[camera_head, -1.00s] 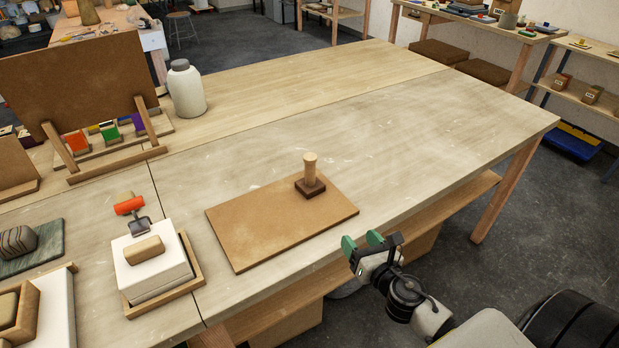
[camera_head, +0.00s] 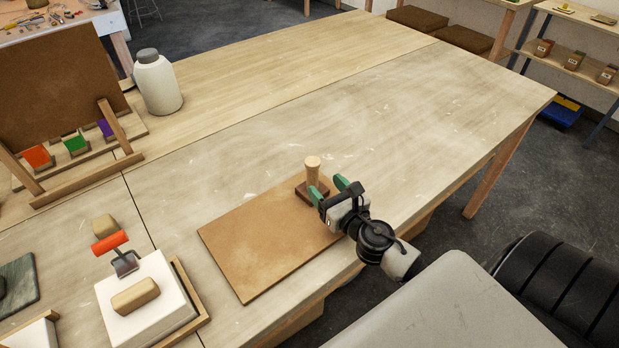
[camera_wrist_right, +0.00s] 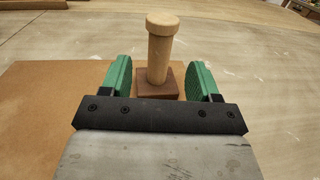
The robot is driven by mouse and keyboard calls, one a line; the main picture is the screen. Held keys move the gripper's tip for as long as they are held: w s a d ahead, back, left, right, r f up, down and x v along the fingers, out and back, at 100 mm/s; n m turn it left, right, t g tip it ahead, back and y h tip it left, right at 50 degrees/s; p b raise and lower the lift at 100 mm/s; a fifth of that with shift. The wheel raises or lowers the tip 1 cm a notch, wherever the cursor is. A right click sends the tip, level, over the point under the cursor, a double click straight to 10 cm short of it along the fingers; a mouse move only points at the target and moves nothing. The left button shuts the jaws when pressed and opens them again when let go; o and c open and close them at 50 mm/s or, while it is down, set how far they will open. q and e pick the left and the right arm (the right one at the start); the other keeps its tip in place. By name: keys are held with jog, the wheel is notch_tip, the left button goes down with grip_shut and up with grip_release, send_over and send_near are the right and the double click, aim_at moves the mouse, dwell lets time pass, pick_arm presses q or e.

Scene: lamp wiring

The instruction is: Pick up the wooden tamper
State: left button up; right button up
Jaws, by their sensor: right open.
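The wooden tamper (camera_head: 312,173) stands upright at the far right corner of a brown board (camera_head: 262,240). It has a pale round handle with a knob on top and a dark square base. My right gripper (camera_head: 328,188) is open, with green fingers, low over the board's right edge and pointing at the tamper. In the right wrist view the tamper (camera_wrist_right: 159,50) stands upright, centred between the two fingers (camera_wrist_right: 158,78) and slightly beyond them, with no visible contact. The gripper covers part of the base in the head view. My left gripper is not in view.
A white block in a wooden tray (camera_head: 190,300) carries a wooden block, with a red-handled roller (camera_head: 110,243) beside it. A white jar (camera_head: 157,85) and a rack with colored blocks (camera_head: 75,143) stand farther back. The table right of the tamper is clear.

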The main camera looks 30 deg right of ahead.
aim_at(316, 175)
jog(key=shift+w+r, duration=0.15)
jog(key=shift+w, duration=1.2)
jog(key=w+p, duration=0.1)
jog(key=w, duration=0.4)
jog(key=shift+d+p, duration=0.1)
jog(key=shift+p, duration=0.2)
jog(key=shift+w, duration=0.25)
jog(key=shift+s, duration=0.15)
jog(key=c, duration=0.3)
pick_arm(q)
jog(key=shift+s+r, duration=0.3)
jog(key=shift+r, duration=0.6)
pick_arm(e)
jog(key=c, duration=0.8)
